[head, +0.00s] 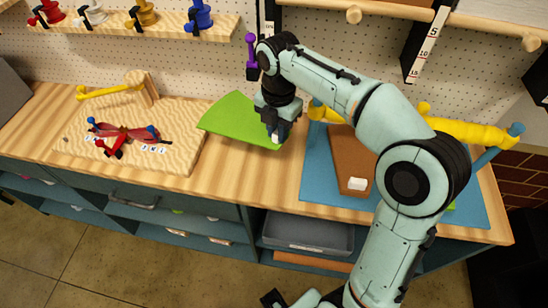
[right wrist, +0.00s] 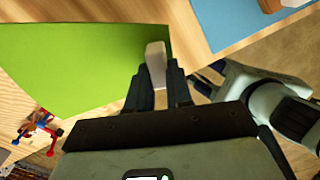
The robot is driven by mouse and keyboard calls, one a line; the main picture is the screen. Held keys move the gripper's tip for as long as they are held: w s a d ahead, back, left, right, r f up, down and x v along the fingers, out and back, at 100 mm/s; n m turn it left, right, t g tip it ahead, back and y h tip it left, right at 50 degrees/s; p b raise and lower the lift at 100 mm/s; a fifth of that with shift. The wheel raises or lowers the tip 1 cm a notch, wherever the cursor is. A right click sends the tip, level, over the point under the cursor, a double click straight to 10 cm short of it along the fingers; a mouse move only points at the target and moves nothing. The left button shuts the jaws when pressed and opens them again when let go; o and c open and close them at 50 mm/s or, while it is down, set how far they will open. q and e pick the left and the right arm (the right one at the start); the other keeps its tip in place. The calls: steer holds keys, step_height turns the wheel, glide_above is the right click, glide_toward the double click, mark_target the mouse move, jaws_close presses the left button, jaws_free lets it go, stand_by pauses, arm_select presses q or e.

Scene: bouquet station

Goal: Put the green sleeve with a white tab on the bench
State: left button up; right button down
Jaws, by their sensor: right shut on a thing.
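A brown sleeve (head: 345,150) with a white tab lies on a blue mat (head: 315,170) at right, partly behind my right arm. A yellow rolled thing (head: 465,132) lies behind it. A wooden board (head: 185,150) with red and blue pieces stands left. Bench between is clear.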

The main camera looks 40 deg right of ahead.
step_height(320, 180, down, 12)
steer(key=shift+w+r+b, duration=0.1)
steer(key=shift+b, duration=0.75)
steer(key=shift+f, duration=0.25)
steer(key=c, duration=1)
jaws_free()
step_height(320, 180, up, 12)
steer(key=shift+r+p, duration=0.25)
steer(key=shift+p, duration=0.85)
